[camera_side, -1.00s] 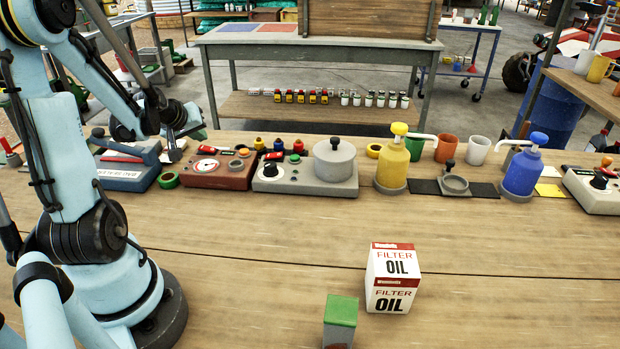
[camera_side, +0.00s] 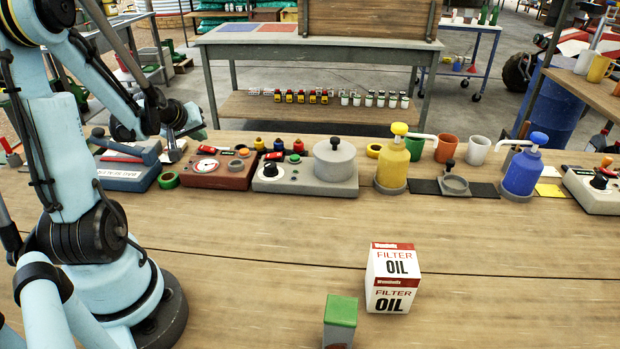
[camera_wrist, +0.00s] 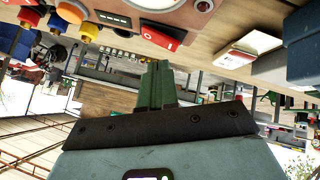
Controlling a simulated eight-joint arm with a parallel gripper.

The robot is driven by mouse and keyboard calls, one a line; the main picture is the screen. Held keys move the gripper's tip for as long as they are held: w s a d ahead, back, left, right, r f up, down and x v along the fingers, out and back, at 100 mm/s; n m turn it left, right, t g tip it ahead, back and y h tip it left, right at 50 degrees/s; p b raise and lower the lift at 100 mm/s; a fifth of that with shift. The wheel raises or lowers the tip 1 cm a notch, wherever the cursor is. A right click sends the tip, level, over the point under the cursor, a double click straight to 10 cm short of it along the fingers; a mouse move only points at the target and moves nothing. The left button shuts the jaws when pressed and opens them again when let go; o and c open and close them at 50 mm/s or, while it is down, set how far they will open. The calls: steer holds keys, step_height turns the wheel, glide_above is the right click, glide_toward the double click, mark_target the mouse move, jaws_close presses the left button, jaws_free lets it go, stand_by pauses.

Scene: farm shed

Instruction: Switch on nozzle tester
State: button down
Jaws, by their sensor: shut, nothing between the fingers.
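A red-brown box with a round gauge (camera_side: 218,170), which looks like the nozzle tester, stands at the left back of the bench. It carries an orange button (camera_side: 244,153) and a red rocker switch (camera_side: 222,152). In the upside-down wrist view the red switch (camera_wrist: 160,38) and orange button (camera_wrist: 204,5) show near the top. I cannot tell the switch's position. My gripper (camera_side: 176,155) is shut and empty, above the bench between the blue box and the red-brown box. Its closed fingers (camera_wrist: 158,68) are apart from the switch in the wrist view.
A blue box (camera_side: 128,172) stands left of the tester, with a green tape roll (camera_side: 168,180) between. A grey device with a lidded pot (camera_side: 334,160) is to the right. Coloured knobs (camera_side: 278,144) stand behind.

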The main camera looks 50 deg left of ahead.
mark_target(205, 149)
steer(key=shift+f, duration=0.2)
stand_by(0.5)
steer(key=shift+f, duration=0.25)
steer(key=shift+s+a+f, duration=0.1)
steer(key=shift+f, duration=0.2)
stand_by(0.6)
steer(key=shift+r, duration=0.15)
steer(key=shift+r, duration=0.6)
steer(key=shift+w+d+r, duration=0.15)
steer(key=shift+r, duration=0.65)
steer(key=shift+w+d+r, duration=0.15)
steer(key=shift+r, duration=0.7)
steer(key=shift+w+d+r, duration=0.15)
steer(key=shift+r, duration=0.65)
